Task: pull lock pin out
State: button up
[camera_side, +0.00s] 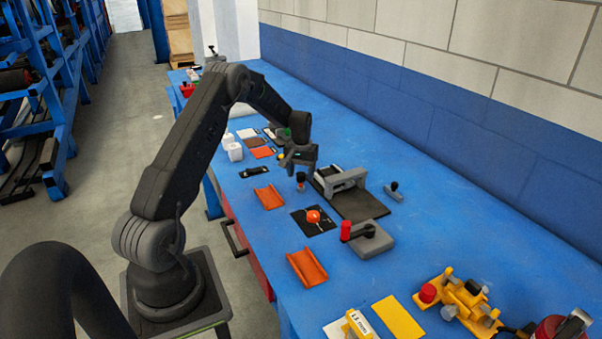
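My gripper (292,162) hangs over the blue bench, pointing down. It is small and dark here, and I cannot tell whether its fingers are apart or closed. Just below it stands a small upright pin-like piece (300,182) with a grey body and a reddish-brown part. I cannot tell whether the gripper touches it. To its right is a grey bracket (346,179) on a dark plate (360,206). A small grey piece with a dark knob (394,189) stands apart, right of the plate. I cannot tell for certain which of these is the lock pin.
The blue bench (450,235) also holds a grey block with a red-handled lever (370,240), a black square with an orange knob (313,218), orange trays (306,267) and yellow fixtures (465,300). A blue-and-white wall (440,110) borders the right.

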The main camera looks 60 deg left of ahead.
aim_at(301, 173)
notch_tip(301, 173, up, 14)
dwell(0.7)
jog(key=shift+f, duration=0.15)
